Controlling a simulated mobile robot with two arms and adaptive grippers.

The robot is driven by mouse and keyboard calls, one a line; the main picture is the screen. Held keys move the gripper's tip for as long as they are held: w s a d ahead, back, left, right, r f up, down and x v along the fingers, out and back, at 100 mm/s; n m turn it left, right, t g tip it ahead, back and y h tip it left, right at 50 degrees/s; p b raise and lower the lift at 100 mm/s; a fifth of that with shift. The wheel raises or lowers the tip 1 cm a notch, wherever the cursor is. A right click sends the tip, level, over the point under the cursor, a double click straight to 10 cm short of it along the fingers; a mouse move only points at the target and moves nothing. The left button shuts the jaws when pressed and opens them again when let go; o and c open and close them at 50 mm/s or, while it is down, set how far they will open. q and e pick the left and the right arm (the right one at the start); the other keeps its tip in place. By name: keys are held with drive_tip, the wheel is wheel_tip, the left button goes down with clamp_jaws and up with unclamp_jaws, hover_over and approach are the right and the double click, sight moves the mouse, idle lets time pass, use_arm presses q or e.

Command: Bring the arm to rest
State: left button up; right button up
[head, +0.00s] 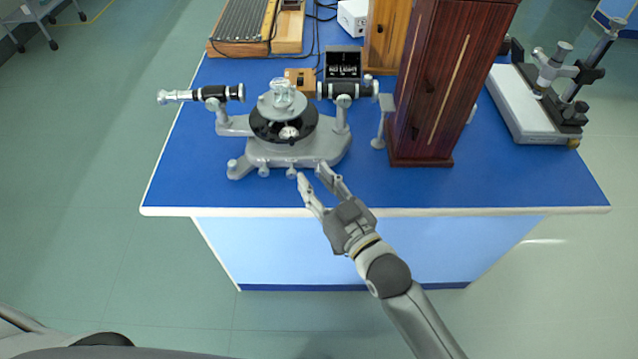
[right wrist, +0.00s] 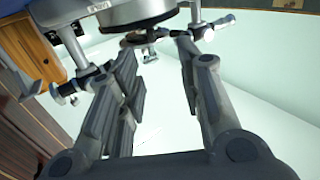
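My right gripper (head: 312,182) reaches over the front edge of the blue bench (head: 500,188). Its fingers are spread apart, with nothing between them. The fingertips are close to the front knobs of the grey spectrometer (head: 300,152); I cannot tell whether they touch. In the right wrist view, the open fingers (right wrist: 160,75) point toward the spectrometer base (right wrist: 130,12), which shows at the top. My left gripper is not in view.
A tall dark wooden box (head: 440,90) stands right of the spectrometer. A white-based instrument (head: 520,105) with a microscope-like stand is at the right. A small wooden block (head: 300,79) and a dark lettered box (head: 342,62) sit behind. The bench's front right is clear.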

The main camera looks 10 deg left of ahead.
drive_tip(key=shift+s+d, duration=0.15)
drive_tip(key=shift+s, duration=0.05)
idle(0.5)
